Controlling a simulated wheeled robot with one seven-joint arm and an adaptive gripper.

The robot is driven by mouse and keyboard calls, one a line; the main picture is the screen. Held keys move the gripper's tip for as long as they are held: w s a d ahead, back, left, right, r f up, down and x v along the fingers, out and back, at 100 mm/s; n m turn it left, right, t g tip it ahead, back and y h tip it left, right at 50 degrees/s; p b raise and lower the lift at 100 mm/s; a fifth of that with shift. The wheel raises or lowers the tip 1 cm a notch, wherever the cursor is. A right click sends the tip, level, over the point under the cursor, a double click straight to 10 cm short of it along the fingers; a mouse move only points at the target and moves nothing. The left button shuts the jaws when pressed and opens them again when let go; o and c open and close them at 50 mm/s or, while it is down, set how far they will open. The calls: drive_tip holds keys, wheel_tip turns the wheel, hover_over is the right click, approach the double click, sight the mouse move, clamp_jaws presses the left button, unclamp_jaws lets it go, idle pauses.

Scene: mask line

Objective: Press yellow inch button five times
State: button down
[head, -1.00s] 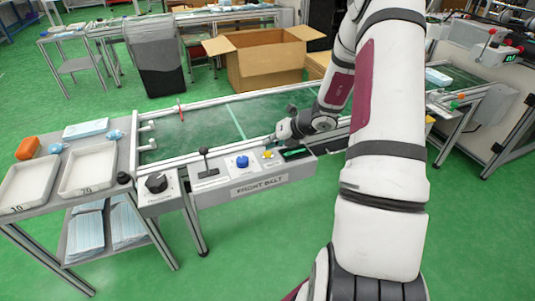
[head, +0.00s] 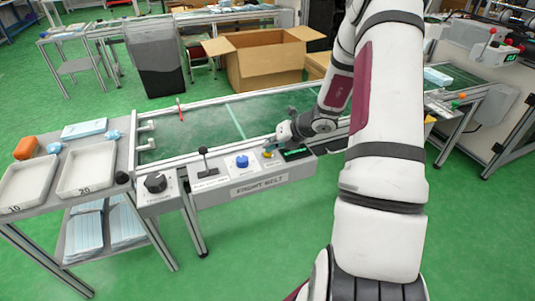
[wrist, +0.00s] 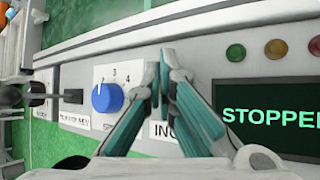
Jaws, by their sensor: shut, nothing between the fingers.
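The yellow inch button (head: 267,154) shows as a small yellow spot on the front belt's control panel (head: 215,190), between the blue knob (head: 242,161) and the dark display (head: 297,154). My gripper (head: 269,147) is at the button, with its teal fingers close above it. In the wrist view, my gripper (wrist: 160,68) has its fingertips together, empty, over the panel. The fingers hide the button there, and part of a label starting "INC" (wrist: 165,130) shows beside them. I cannot tell whether the tips touch the button.
In the wrist view, the blue knob (wrist: 107,97) is left of my fingers. The display (wrist: 270,115) reads "STOPPE", cut off at the edge. Several lamps (wrist: 236,52) are above it. A black lever (head: 203,160) stands on the panel. The conveyor belt (head: 205,117) lies behind.

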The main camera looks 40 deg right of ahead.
drive_tip(key=shift+f, duration=0.25)
drive_tip(key=shift+r, duration=0.1)
idle(0.5)
drive_tip(key=shift+r+p, duration=0.6)
drive_tip(key=shift+r, duration=0.15)
wheel_tip(320, 180, up, 5)
drive_tip(key=p, duration=0.4)
drive_tip(key=shift+p, duration=0.35)
idle(0.4)
